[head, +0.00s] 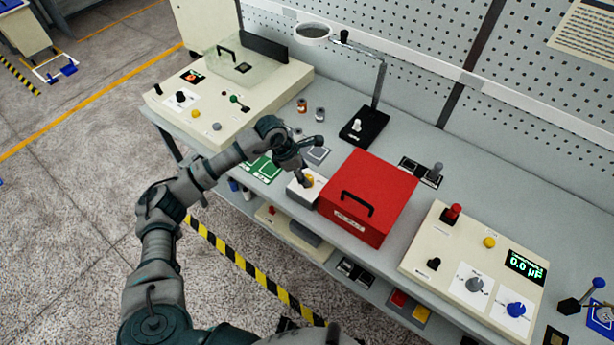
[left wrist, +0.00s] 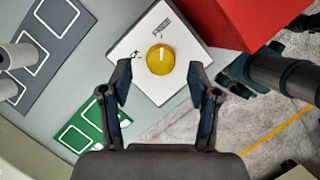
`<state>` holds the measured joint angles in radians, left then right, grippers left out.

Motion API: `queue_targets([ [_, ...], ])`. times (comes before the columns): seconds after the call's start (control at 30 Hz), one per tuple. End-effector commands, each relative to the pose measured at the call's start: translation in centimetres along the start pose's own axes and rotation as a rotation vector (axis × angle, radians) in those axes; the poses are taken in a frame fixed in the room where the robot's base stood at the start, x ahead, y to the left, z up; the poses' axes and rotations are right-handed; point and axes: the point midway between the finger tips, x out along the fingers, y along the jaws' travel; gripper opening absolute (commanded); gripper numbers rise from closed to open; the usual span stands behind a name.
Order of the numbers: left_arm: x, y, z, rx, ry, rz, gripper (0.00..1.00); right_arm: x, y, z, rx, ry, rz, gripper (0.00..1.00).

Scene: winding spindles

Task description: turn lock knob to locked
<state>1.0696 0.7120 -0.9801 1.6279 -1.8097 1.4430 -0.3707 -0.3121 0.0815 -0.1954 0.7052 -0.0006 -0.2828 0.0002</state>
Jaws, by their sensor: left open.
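The lock knob (left wrist: 160,59) is round and yellow, with a white pointer line, on a white box (left wrist: 145,42) beside a red box. In the left wrist view the line points roughly to the top of the picture, towards a small dark label. In the head view the knob (head: 309,181) is partly hidden by my left gripper (head: 304,176). In the left wrist view my left gripper (left wrist: 159,72) is open, one finger on each side of the knob. I see a gap between each finger and the knob. My right gripper is not in view.
The red box (head: 385,185) with a black handle stands close to the right of the white box. A green board (head: 266,168) lies to its left. A black stand (head: 364,125) is behind. A cream control panel (head: 440,240) is at the right.

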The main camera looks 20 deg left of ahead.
Motion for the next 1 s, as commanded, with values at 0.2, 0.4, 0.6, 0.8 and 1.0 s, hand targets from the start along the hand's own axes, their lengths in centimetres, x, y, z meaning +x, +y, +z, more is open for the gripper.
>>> queue_targets([
  [0.2, 2.4, 0.0, 0.0, 0.001, 0.000, -0.001, 0.61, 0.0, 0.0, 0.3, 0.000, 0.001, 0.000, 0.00],
  [0.4, 2.7, 0.0, 0.0, 0.001, 0.000, 0.000, 0.61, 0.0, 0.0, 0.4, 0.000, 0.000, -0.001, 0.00],
  [0.6, 2.7, 0.0, 0.0, 0.001, 0.000, 0.000, 0.44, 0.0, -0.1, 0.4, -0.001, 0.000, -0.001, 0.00],
  [0.8, 2.7, 0.0, 0.0, 0.000, 0.000, 0.001, 0.02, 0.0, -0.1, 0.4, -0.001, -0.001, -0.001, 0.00],
  [1.0, 2.7, 0.1, 0.0, -0.011, 0.000, 0.006, 0.02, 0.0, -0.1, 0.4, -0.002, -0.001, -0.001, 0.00],
])
